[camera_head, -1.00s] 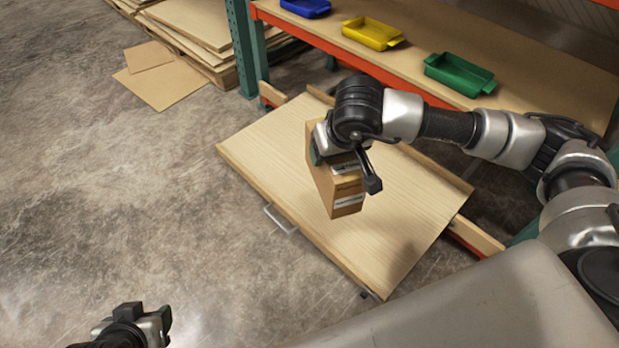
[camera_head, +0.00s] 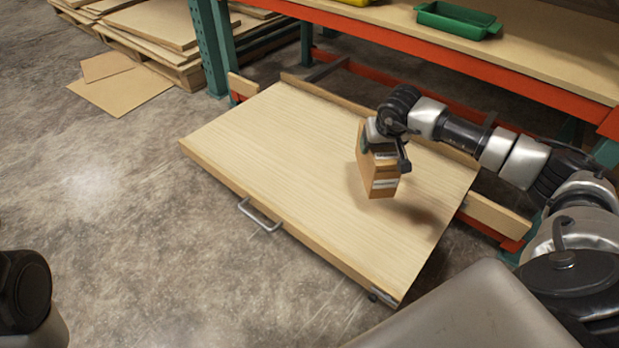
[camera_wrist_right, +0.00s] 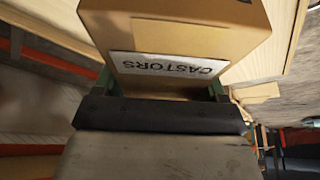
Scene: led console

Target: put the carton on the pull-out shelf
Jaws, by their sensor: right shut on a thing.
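The carton (camera_head: 378,172) is a small brown cardboard box with white labels. My right gripper (camera_head: 385,148) is shut on its upper part and holds it upright over the right half of the pull-out shelf (camera_head: 270,150). A shadow lies on the shelf to the right of the carton, and the carton appears to be above the board. In the right wrist view the carton (camera_wrist_right: 185,35) sits between the fingers, with a label reading CASTORS. The shelf is a pale wooden board, pulled out, with a metal handle (camera_head: 260,215) on its front edge. My left gripper is out of view.
The rack's orange beam (camera_head: 440,62) and upper shelf run behind the pull-out shelf, with a green bin (camera_head: 456,20) on top. A green post (camera_head: 209,45) stands at the back left. The left half of the pull-out shelf is bare.

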